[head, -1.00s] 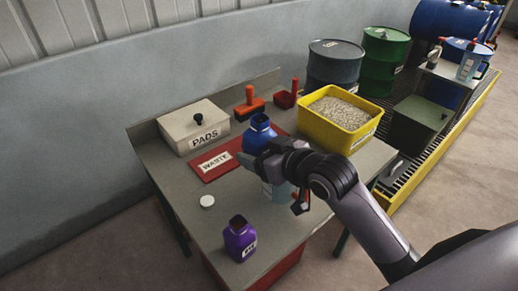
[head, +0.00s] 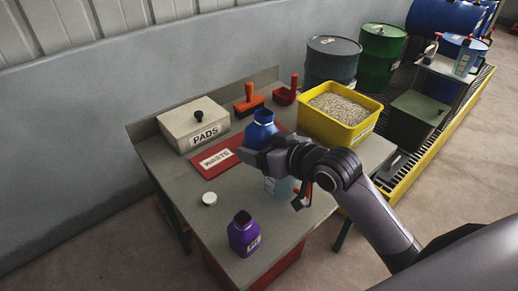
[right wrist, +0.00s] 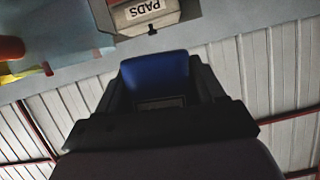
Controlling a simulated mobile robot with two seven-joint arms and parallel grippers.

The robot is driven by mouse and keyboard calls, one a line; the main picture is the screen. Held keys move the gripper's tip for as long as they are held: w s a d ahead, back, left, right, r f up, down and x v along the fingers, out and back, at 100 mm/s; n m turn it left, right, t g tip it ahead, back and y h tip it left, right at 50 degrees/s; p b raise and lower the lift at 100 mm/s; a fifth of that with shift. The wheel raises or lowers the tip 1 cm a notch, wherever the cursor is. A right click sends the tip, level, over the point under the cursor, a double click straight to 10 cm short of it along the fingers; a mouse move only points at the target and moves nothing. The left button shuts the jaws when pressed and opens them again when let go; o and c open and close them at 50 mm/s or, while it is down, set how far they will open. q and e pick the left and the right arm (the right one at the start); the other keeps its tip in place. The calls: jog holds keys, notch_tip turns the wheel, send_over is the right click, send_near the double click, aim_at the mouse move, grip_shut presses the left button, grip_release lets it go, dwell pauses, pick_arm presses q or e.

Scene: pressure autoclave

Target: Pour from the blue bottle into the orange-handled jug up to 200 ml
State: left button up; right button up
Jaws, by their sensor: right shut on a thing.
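The blue bottle (head: 261,131) is in my right gripper (head: 252,157), at the far side of the jug in the head view. Its dark open mouth faces up and it looks close to upright. In the right wrist view the blue bottle (right wrist: 155,72) sits between the dark fingers. The orange-handled jug (head: 278,188) stands on the table, partly hidden behind my right gripper and wrist; its orange handle (head: 305,190) shows on the right. I cannot see the jug's mouth, its scale or any liquid level. My left gripper is out of view.
A purple bottle (head: 244,235) and a white cap (head: 209,199) are at the table's front. A red WASTE mat (head: 212,170), a PADS box (head: 193,129) and a yellow granule bin (head: 338,127) stand behind. Orange and red tools (head: 249,103) are at the back. Drums stand beyond.

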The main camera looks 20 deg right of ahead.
jog(key=shift+w+d+r+m+y, duration=0.2)
jog(key=shift+d+r+m+y, duration=0.3)
jog(key=shift+m, duration=0.5)
jog(key=shift+a+m+y, duration=0.1)
jog(key=shift+m+y, duration=0.4)
jog(key=a+m+y, duration=0.1)
jog(key=a+m, duration=0.1)
jog(key=shift+s+m+y, duration=0.3)
jog(key=shift+s+y, duration=0.05)
jog(key=shift+y, duration=0.05)
jog(key=shift+s+a+m+y, duration=0.15)
jog(key=shift+a+m+y, duration=0.2)
jog(key=shift+m, duration=0.35)
jog(key=shift+a+f+m+y, duration=0.1)
jog(key=shift+f+m+y, duration=0.1)
jog(key=shift+m+y, duration=0.3)
jog(key=shift+r+m, duration=0.1)
jog(key=shift+m, duration=0.2)
jog(key=shift+f+m+y+b, duration=0.2)
jog(key=shift+m+y+b, duration=0.25)
jog(key=shift+m, duration=0.35)
jog(key=shift+f+m+y+b, duration=0.2)
jog(key=shift+m+b, duration=0.35)
jog(key=shift+m, duration=0.25)
